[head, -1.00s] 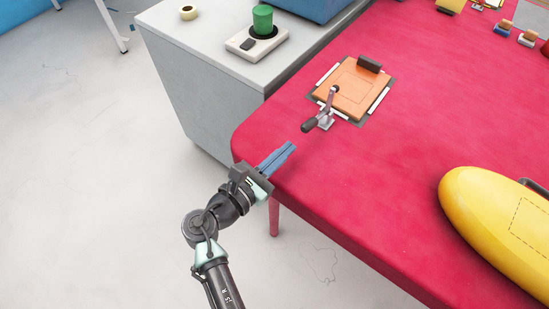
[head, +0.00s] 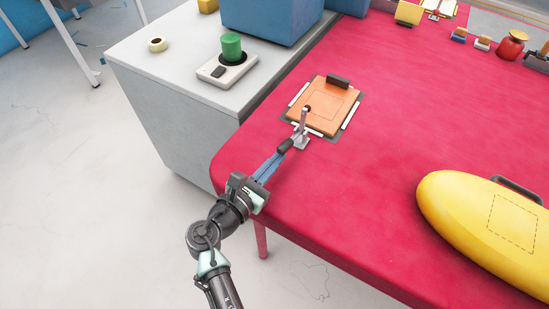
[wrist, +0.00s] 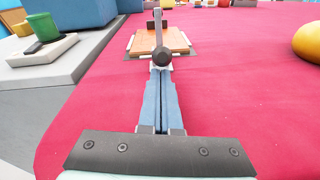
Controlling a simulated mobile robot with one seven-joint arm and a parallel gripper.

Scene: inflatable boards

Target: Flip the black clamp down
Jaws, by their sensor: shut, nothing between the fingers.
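The clamp (head: 302,127) stands at the near edge of an orange board (head: 322,104) on the red table. It has a metal arm reaching over the board and a black handle (head: 285,146) pointing toward my gripper. In the wrist view the clamp's metal lever (wrist: 158,31) stands up, with the round black handle end (wrist: 161,57) facing me. My gripper (head: 275,161) is shut and empty, its blue fingers pointing at the handle. In the wrist view the fingertips (wrist: 161,75) appear just below the handle end; I cannot tell whether they touch.
A grey cabinet (head: 160,100) with a green-topped device (head: 231,58) stands left of the red table (head: 380,190). A yellow inflatable (head: 480,220) lies at the right. Small items sit at the back right. The table between clamp and inflatable is clear.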

